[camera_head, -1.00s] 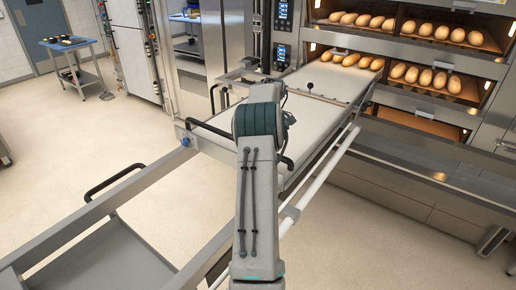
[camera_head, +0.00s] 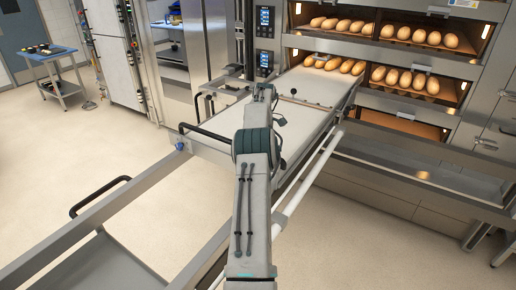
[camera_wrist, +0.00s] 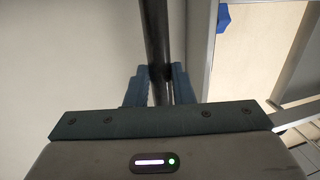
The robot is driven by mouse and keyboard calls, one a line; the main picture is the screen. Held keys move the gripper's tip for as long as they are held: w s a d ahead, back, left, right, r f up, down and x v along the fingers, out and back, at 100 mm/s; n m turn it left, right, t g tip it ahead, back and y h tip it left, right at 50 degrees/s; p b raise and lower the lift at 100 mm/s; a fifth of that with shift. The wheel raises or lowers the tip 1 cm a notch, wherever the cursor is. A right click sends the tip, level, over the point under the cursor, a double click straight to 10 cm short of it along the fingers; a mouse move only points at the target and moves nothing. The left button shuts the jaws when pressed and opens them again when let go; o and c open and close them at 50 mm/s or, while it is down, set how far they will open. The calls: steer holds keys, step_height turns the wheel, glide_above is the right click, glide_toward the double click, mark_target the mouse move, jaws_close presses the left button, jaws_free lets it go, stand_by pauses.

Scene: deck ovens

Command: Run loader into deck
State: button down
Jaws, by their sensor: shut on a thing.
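The loader (camera_head: 226,121) is a long pale board on a metal frame with side rails. Its far end meets the opening of a lit oven deck (camera_head: 398,107). Several loaves (camera_head: 335,64) sit at that far end, in or at the deck mouth; how deep the board reaches is unclear. In the wrist view, my gripper (camera_wrist: 159,85) has its blue fingers shut on a dark round bar (camera_wrist: 155,35), seemingly a loader handle. In the head view, my arm reaches over the board and hides my fingers and the grip.
More loaves (camera_head: 410,79) lie in the compartment to the right, and others in the deck above. A steel ledge (camera_head: 430,165) runs below the oven at right. A blue-topped trolley (camera_head: 48,54) stands far left. Open floor (camera_head: 60,160) lies left of the loader.

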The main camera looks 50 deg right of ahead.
steer(key=shift+w+d+r, duration=0.1)
steer(key=shift+r, duration=0.15)
steer(key=c, duration=1.3)
jaws_free()
steer(key=shift+o, duration=0.2)
steer(key=shift+f, duration=0.15)
steer(key=shift+r, duration=0.45)
steer(key=r, duration=0.3)
steer(key=shift+s+d+r+b, duration=0.1)
steer(key=shift+s+r+b, duration=0.15)
steer(key=shift+b, duration=0.1)
steer(key=s+d+r+b, duration=0.1)
steer(key=s+r+b, duration=0.2)
steer(key=s+r, duration=0.3)
steer(key=s, duration=0.5)
steer(key=shift+d+r, duration=0.35)
steer(key=shift+d, duration=0.05)
